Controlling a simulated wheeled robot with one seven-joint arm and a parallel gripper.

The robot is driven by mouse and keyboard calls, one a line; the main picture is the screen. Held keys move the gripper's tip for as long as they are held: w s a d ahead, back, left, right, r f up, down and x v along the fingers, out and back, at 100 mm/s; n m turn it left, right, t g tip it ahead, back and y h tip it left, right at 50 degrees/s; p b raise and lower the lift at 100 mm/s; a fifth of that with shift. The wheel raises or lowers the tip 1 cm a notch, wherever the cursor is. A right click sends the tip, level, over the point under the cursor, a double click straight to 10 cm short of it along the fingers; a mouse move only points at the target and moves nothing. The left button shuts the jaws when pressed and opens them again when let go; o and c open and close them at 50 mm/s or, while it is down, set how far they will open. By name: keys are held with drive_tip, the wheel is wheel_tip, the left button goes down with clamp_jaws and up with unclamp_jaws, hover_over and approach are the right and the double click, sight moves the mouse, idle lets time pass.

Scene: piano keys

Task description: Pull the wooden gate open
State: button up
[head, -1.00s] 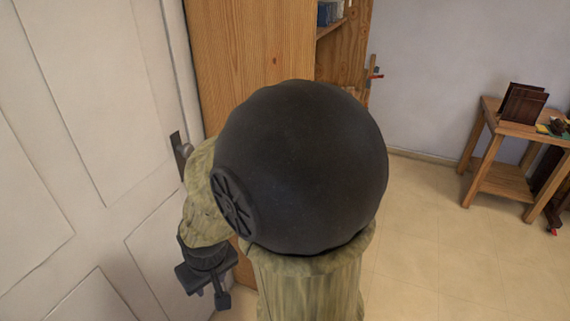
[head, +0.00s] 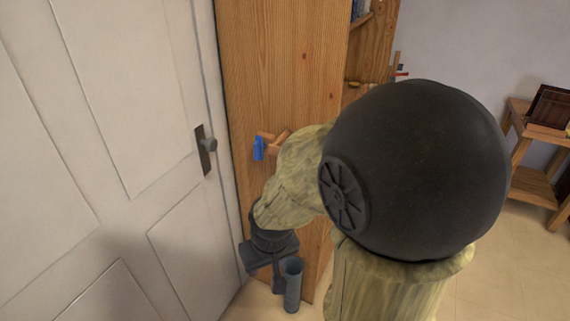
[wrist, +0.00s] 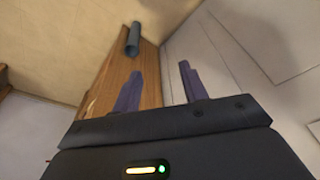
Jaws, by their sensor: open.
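A tall white panelled door (head: 120,90) fills the left of the head view and looks shut. It carries a dark handle plate with a grey knob (head: 208,144) near its right edge. It is the only door I see; no bare-wood gate shows clearly. My gripper (wrist: 158,78) is open and empty, with two dark fingers apart. In the head view it hangs low, right of the door and below the knob, apart from it. The wrist view shows the white panels (wrist: 245,45) on the right; the knob is out of that view.
A wooden cabinet side (head: 285,70) stands right of the door, with a small blue piece on a wooden peg (head: 259,148). A grey tube (head: 291,285) shows beside my gripper. A wooden side table (head: 535,185) stands far right. Tiled floor between looks clear.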

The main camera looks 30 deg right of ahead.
drive_tip(key=w+a+m+t+h+b, duration=0.25)
drive_tip(key=w+m+t, duration=0.35)
drive_tip(key=w, duration=1)
drive_tip(key=s+d+r+m+t+h, duration=0.1)
drive_tip(key=d+r+m+h, duration=0.3)
drive_tip(key=h, duration=0.7)
drive_tip(key=shift+d+r+t+h, duration=0.15)
drive_tip(key=shift+d+t+h, duration=0.2)
drive_tip(key=shift+t, duration=0.35)
drive_tip(key=p+x, duration=0.2)
drive_tip(key=x, duration=1.5)
drive_tip(key=shift+p, duration=0.4)
drive_tip(key=shift+w+d, duration=0.1)
